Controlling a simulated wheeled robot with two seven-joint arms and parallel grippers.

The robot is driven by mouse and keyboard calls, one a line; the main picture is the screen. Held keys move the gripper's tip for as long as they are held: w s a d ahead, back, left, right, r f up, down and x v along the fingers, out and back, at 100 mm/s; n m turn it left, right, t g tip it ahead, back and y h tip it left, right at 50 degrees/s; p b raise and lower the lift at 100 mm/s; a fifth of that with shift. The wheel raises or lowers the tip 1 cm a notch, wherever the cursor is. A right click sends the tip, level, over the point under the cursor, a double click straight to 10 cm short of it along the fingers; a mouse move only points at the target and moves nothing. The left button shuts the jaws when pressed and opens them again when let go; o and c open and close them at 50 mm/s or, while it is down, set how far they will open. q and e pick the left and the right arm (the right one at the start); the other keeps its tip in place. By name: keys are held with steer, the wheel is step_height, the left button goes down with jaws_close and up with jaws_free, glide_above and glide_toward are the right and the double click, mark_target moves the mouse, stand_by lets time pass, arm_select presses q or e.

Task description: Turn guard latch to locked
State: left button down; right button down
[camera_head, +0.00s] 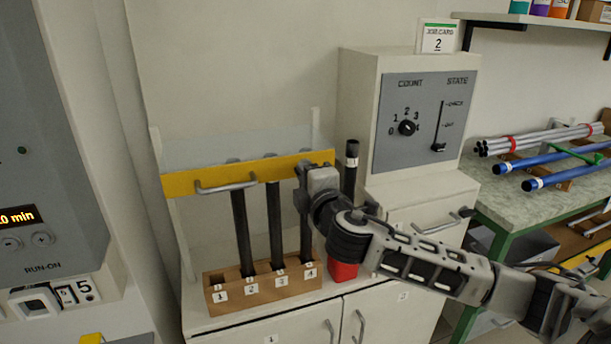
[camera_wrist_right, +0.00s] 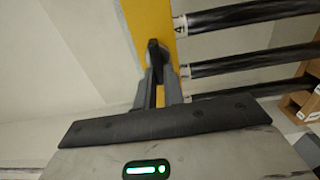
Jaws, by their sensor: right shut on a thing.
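The guard is a clear panel with a yellow bar (camera_head: 178,185) and a grey handle (camera_head: 226,186), standing in front of the rod rack. The guard latch is a small black piece on the yellow bar in the right wrist view (camera_wrist_right: 154,52). My right gripper (camera_head: 318,172) is at the right end of the yellow bar. In the wrist view its fingers (camera_wrist_right: 160,88) are shut on the black latch. In the head view the gripper hides the latch, and I cannot tell its lock position. My left gripper is not in view.
Dark rods (camera_head: 274,215) stand in a numbered wooden block (camera_head: 235,302); slot 1 looks empty. Another dark rod (camera_head: 350,168) stands in a red holder (camera_head: 342,272) behind my arm. A control box (camera_head: 360,110) with a count knob and state lever stands to the right.

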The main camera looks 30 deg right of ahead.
steer(key=shift+f, duration=0.1)
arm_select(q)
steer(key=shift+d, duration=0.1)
arm_select(e)
steer(key=c, duration=1.5)
jaws_free()
steer(key=shift+s, duration=0.1)
arm_select(q)
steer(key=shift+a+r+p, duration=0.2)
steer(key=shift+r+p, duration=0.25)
steer(key=shift+p, duration=0.5)
arm_select(e)
steer(key=v, duration=1.5)
steer(key=shift+s, duration=0.4)
